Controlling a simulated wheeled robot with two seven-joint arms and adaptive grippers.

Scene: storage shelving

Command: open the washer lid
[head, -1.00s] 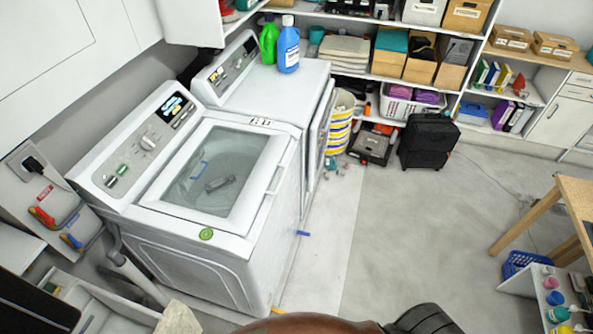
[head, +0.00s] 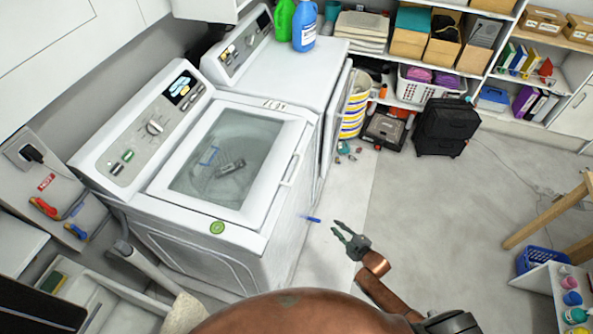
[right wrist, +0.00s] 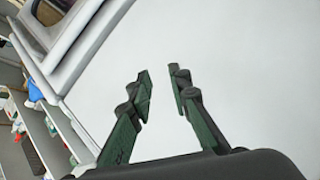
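The white top-loading washer (head: 185,250) stands at the left in the head view. Its lid (head: 232,165), a white frame around a glass pane, lies shut on top, with a handle (head: 291,170) along its right edge. My right gripper (head: 345,232) is open and empty, to the right of the washer's front and apart from it. In the right wrist view the open fingers (right wrist: 161,80) have nothing between them, and a plain pale surface fills most of the background. My left gripper is out of view.
A second white machine (head: 290,75) stands behind the washer with its door open, a green bottle (head: 283,18) and a blue bottle (head: 304,27) on top. A black case (head: 446,127) stands on the floor. The grey floor (head: 430,210) at right is mostly clear.

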